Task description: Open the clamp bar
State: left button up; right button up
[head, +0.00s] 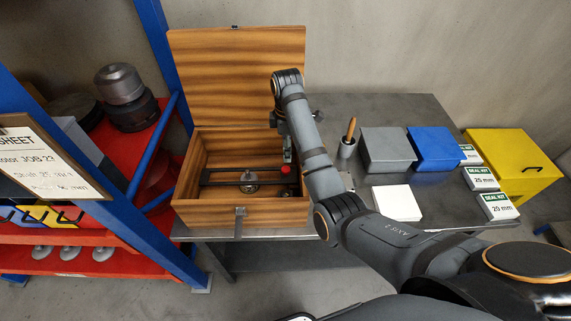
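The wooden box (240,213) stands on the grey table with its lid (236,75) raised. Inside it, dark bars (220,183) run across from left to right, over or beside a round metal part (249,177). A red ball knob (285,169) sits at the right end of the bars; I take these bars to include the clamp bar. My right gripper (288,156) points down at the box's right side, just above the red knob. Its fingers are small and partly hidden by my arm, so contact and opening are unclear. My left gripper is not in view.
Right of the box are a cup with a wooden-handled tool (348,142), a grey box (387,149), a blue box (434,147), a white block (397,202) and seal kits (481,178). A yellow case (512,160) stands far right. A blue-framed red shelf (110,262) flanks the left.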

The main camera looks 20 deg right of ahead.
jog(key=b, duration=0.4)
send_over(286, 169)
jog(key=f, duration=0.4)
jog(key=shift+s+f, duration=0.25)
jog(key=shift+s, duration=0.15)
jog(key=f, duration=0.1)
jog(key=w+f, duration=0.1)
jog(key=f, duration=0.1)
jog(key=shift+w+a+f, duration=0.1)
jog(key=shift+f, duration=0.8)
jog(key=shift+s+f, duration=0.1)
jog(key=shift+s, duration=0.1)
jog(key=shift+f, duration=0.15)
jog(key=shift+c, duration=2.2)
jog(key=c, duration=0.5)
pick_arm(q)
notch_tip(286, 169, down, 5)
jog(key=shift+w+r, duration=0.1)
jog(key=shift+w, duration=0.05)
pick_arm(e)
grip_shut()
